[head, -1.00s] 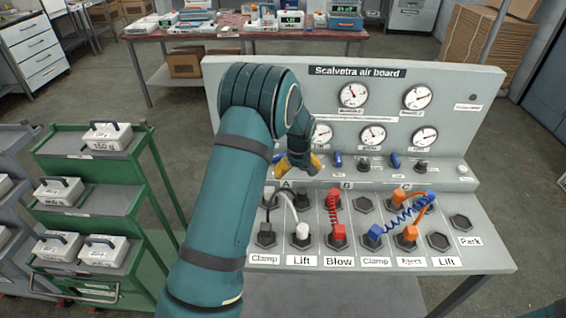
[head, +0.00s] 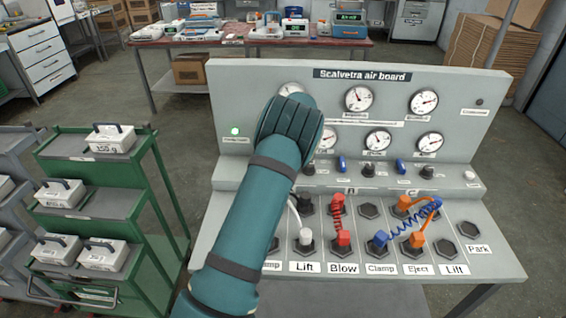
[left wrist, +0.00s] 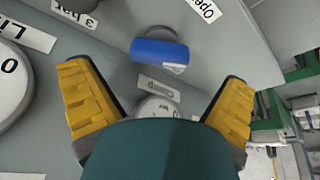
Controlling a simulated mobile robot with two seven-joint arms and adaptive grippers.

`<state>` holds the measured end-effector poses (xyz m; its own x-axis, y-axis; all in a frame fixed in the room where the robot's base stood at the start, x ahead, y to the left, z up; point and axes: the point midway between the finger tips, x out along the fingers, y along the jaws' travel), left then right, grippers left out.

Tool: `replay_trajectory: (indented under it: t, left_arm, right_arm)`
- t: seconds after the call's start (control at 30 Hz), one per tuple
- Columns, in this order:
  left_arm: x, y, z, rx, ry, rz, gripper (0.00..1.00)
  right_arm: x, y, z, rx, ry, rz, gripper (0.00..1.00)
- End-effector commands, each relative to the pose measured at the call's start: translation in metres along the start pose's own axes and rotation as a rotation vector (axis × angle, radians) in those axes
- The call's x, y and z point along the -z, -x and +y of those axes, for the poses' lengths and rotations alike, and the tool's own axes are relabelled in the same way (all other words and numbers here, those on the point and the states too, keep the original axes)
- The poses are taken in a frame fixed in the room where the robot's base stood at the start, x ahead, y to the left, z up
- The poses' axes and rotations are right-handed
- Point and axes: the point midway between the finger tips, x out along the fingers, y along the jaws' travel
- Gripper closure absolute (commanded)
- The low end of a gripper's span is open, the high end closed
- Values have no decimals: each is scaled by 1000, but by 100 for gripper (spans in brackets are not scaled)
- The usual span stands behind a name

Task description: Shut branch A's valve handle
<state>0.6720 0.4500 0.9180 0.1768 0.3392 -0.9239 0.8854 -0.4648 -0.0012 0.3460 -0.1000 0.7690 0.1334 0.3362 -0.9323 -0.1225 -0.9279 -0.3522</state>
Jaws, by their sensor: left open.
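In the left wrist view, a blue valve handle (left wrist: 160,52) lies crosswise beyond my left gripper (left wrist: 156,85), on a grey round mount. A small label and a pale round part lie nearer me, between the fingers. The yellow fingers are open and apart from the handle, one on each side of its line. A label reading "Open" is at the upper right. In the head view, my left arm hides the gripper and the left part of the air board (head: 470,78), including the branch A area. Two other blue handles (head: 342,164) (head: 401,167) show farther right.
Several gauges (head: 424,102) stand on the upright panel. Coiled red and blue hoses (head: 338,218) and plugs rise from the sloped lower panel. A green trolley with weights (head: 112,138) stands left of the board. A red table is behind.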

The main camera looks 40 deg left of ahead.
Motion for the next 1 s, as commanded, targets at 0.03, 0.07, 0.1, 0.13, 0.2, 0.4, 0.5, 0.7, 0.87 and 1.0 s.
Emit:
replay_trajectory:
  t: [0.03, 0.07, 0.1, 0.13, 0.2, 0.4, 0.5, 0.7, 0.87, 1.0]
  left_arm:
    - [0, -10, 0, 1, 1, 0, 0]
    - [-1, -15, 0, 1, 0, -1, 0]
    - [0, -21, 0, 0, 1, 0, 0]
    - [0, -24, 0, 0, 2, 0, 0]
    - [0, -32, 0, 0, 1, 0, 0]
    - [0, -41, 0, -2, 1, 1, 0]
    - [0, -42, 0, -2, 1, 0, 0]
    - [0, -41, 0, -2, 1, 0, 14]
    - [0, -41, 0, -2, 1, 0, 63]
    - [0, -41, 0, -2, 1, 0, 64]
  right_arm:
    - [-1, -2, 1, 0, 0, -1, 53]
    - [-1, -2, 1, 0, 0, -2, 53]
    - [-1, -3, 1, 0, 1, -3, 53]
    - [-1, -3, 1, 0, 1, -3, 53]
    - [-2, -4, 2, 0, 1, -4, 53]
    - [-2, -5, 2, 0, 1, -5, 53]
    - [-2, -5, 2, 1, 2, -5, 53]
    - [-2, -5, 2, 1, 1, -5, 53]
    - [-2, -5, 2, 0, 1, -5, 53]
    - [-2, -5, 2, 0, 1, -5, 53]
